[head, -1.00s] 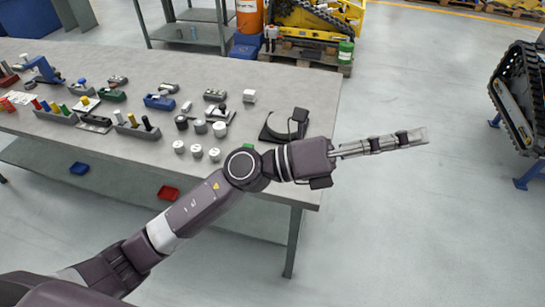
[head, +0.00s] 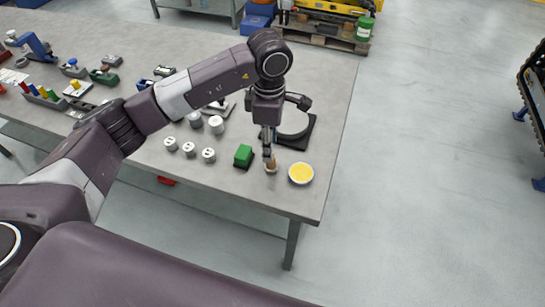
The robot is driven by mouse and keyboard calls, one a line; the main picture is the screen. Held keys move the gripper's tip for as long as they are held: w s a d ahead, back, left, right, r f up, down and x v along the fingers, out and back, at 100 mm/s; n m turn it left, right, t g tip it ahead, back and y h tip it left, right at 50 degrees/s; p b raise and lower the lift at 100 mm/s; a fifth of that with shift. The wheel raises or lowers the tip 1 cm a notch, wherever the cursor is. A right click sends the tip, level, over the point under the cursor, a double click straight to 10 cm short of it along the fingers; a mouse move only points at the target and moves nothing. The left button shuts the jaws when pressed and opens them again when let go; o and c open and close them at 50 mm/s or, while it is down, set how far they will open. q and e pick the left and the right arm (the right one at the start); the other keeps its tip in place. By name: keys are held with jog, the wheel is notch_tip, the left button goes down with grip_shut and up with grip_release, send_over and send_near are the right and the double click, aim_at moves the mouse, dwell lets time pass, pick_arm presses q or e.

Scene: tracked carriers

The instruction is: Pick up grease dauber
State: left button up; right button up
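My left gripper (head: 268,153) points straight down over the front right part of the table. Its fingertips are at a small tan, upright object (head: 271,166), which looks like the grease dauber and stands on the tabletop. The fingers are seen edge-on and hide its upper part, so I cannot tell whether they are closed on it. A round white dish with yellow content (head: 301,174) stands just to its right. My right gripper is not in view.
A green block (head: 243,155) sits just left of the gripper. A black stand with a ring (head: 303,130) is close behind. Several grey-white knobs (head: 190,150) lie further left.

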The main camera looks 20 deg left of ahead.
pick_arm(q)
jog(key=shift+s+d+f+p, duration=0.1)
jog(key=shift+s+f+p, duration=0.1)
jog(key=shift+f+p, duration=0.2)
jog(key=shift+s+d+f+p, duration=0.1)
jog(key=shift+s+f+p, duration=0.15)
jog(key=shift+f, duration=0.2)
jog(key=shift+d+f+p, duration=0.15)
jog(key=shift+f+p, duration=0.35)
jog(key=shift+f, duration=0.3)
jog(key=shift+w+f, duration=0.25)
jog(key=shift+f, duration=1)
grip_shut()
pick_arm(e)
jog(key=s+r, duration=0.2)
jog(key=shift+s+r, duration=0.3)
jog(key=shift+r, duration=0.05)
